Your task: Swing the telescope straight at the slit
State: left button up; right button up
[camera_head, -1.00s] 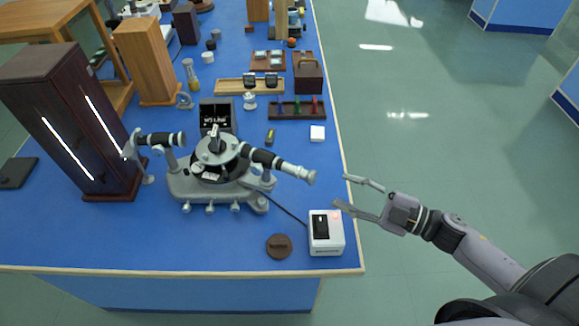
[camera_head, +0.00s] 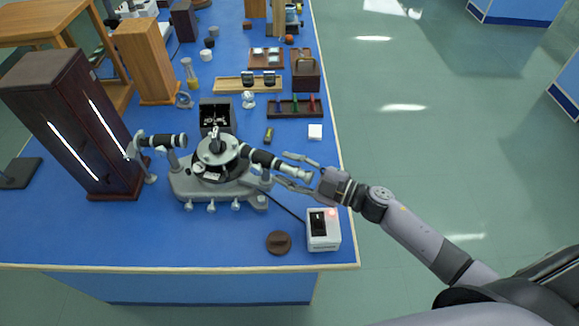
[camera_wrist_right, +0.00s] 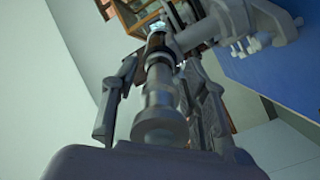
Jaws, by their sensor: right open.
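The spectrometer (camera_head: 217,178) stands on the blue bench, with a round table at its centre. Its telescope (camera_head: 262,160), a black and silver tube, points right and slightly toward me. The collimator tube (camera_head: 160,140), where the slit would be, is on the left facing the dark lamp cabinet; the slit itself is too small to see. My right gripper (camera_head: 283,169) is open, its fingers on either side of the telescope's eyepiece end. In the right wrist view the telescope (camera_wrist_right: 160,105) lies between the spread fingers (camera_wrist_right: 158,92); contact is unclear. My left gripper is not in view.
A dark lamp cabinet (camera_head: 65,120) with bright slots stands left. A white box (camera_head: 323,230) with a cable sits below my right gripper, beside a brown disc (camera_head: 279,243). Racks and small parts fill the back. Open floor lies right of the bench.

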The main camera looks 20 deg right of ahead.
grip_shut()
dwell(0.5)
jog(key=shift+f, duration=0.1)
